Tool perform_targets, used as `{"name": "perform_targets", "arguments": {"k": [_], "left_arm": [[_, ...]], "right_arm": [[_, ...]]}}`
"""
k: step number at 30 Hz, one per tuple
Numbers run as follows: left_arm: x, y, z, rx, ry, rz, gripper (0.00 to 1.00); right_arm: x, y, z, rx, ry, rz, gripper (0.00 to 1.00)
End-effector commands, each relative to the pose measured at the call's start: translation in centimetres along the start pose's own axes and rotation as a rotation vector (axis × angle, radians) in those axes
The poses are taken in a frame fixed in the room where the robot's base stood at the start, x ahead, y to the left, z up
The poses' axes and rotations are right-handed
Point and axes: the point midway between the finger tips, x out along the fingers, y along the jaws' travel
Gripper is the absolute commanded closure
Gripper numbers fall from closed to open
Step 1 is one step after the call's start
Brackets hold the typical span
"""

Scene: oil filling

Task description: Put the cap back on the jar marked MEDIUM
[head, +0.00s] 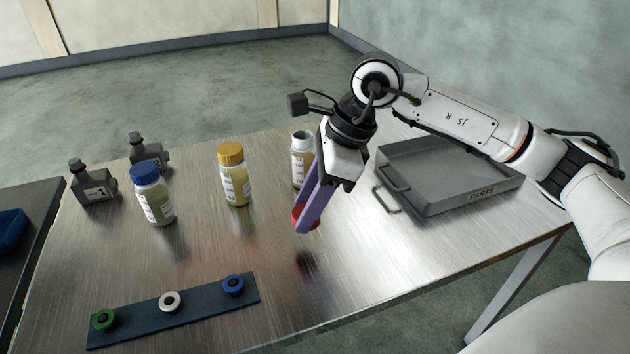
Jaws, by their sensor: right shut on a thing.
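An open jar (299,172) without a cap stands on the metal table, partly hidden behind my right gripper. Its label is too small to read. My right gripper (304,221) points down with its purple fingers shut on a red cap (297,212). The cap is in front of the open jar and apart from the table, with a dark red reflection below it. A jar with a yellow cap (232,176) and a jar with a blue cap (152,194) stand to the left. Their label words cannot be read. My left gripper is out of view.
A dark strip (200,303) with a green ring (104,319), a white ring (169,301) and a blue ring (233,285) lies in front. Two grey bottles (92,184) stand at the back left. A grey PARTS tray (445,207) stands right. The table's front middle is clear.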

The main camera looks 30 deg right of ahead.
Motion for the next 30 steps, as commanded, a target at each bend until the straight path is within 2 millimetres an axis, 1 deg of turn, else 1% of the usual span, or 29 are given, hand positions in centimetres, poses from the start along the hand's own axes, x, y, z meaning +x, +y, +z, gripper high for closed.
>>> {"name": "perform_targets", "arguments": {"k": [1, 8, 15, 18, 21, 24, 27, 30], "left_arm": [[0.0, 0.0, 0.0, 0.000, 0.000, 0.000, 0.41], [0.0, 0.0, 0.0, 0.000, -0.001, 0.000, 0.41], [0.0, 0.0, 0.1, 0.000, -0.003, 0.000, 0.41], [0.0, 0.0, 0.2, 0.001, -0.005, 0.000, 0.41], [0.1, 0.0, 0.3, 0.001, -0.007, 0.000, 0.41], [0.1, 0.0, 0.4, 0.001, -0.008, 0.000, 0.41], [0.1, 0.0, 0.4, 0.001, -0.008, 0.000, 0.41], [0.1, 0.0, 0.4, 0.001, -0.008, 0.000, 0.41]], "right_arm": [[0.3, 0.5, 0.1, -0.106, -0.001, 0.045, 0.82], [1.6, 3.4, 0.1, -0.689, 0.002, 0.286, 0.82], [2.4, 6.7, -0.6, -1.361, 0.008, 0.565, 0.82], [2.5, 7.7, -1.0, -1.603, 0.011, 0.665, 0.82], [2.5, 8.5, -1.3, -1.786, 0.010, 0.741, 0.82], [2.5, 8.9, -1.6, -1.898, 0.009, 0.789, 0.82], [2.6, 9.2, -1.7, -1.952, 0.007, 0.811, 0.82], [2.6, 9.2, -1.7, -1.962, 0.006, 0.815, 0.82]]}}
